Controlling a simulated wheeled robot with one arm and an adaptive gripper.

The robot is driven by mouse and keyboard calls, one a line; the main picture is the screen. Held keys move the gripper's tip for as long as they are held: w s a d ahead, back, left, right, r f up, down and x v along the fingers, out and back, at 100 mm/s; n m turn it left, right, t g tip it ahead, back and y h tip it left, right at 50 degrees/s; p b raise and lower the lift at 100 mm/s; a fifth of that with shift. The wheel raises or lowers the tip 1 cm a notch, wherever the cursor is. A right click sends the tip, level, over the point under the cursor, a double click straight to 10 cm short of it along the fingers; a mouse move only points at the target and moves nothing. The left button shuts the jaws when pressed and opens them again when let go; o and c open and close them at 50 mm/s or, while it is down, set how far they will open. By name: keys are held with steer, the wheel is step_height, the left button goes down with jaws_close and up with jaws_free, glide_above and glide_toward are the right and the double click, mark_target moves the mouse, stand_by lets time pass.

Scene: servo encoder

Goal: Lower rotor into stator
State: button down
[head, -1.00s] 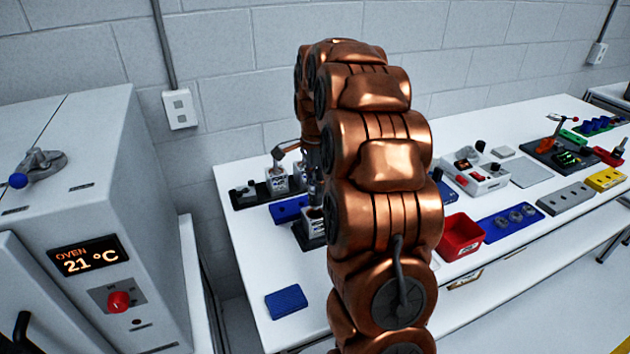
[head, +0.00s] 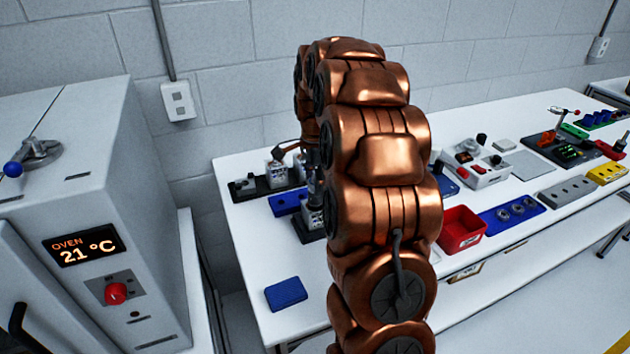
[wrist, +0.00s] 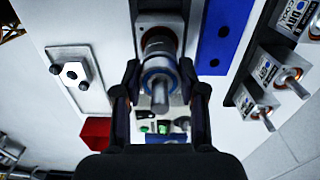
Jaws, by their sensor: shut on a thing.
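My gripper (wrist: 160,88) is shut on the rotor (wrist: 158,68), a silver cylinder with a blue ring and a shaft pointing towards the wrist camera. Beyond it in the wrist view is the stator (wrist: 155,8), a grey housing with a copper-coloured ring at its mouth. The rotor lines up with that mouth, and its far end overlaps it; I cannot tell how deep it sits. In the head view the stator (head: 313,219) stands on a black base, with my gripper (head: 315,190) just above, partly hidden by my copper arm.
Similar motor units (wrist: 268,72) stand in a black holder beside the stator. A blue block (wrist: 219,35) lies between them. A blue pad (head: 286,294) and a red bin (head: 461,232) are on the white bench. The oven (head: 85,245) stands at the left.

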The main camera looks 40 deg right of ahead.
mark_target(315, 198)
steer(key=shift+f+b, duration=1.6)
steer(key=shift+f, duration=1.1)
stand_by(0.7)
steer(key=shift+r, duration=0.3)
stand_by(0.6)
steer(key=shift+f+b, duration=0.25)
steer(key=shift+b, duration=0.1)
steer(key=shift+r+b, duration=0.25)
steer(key=shift+b, duration=0.2)
stand_by(1.8)
steer(key=c, duration=0.6)
jaws_free()
steer(key=shift+o, duration=0.5)
steer(key=shift+o, duration=1.3)
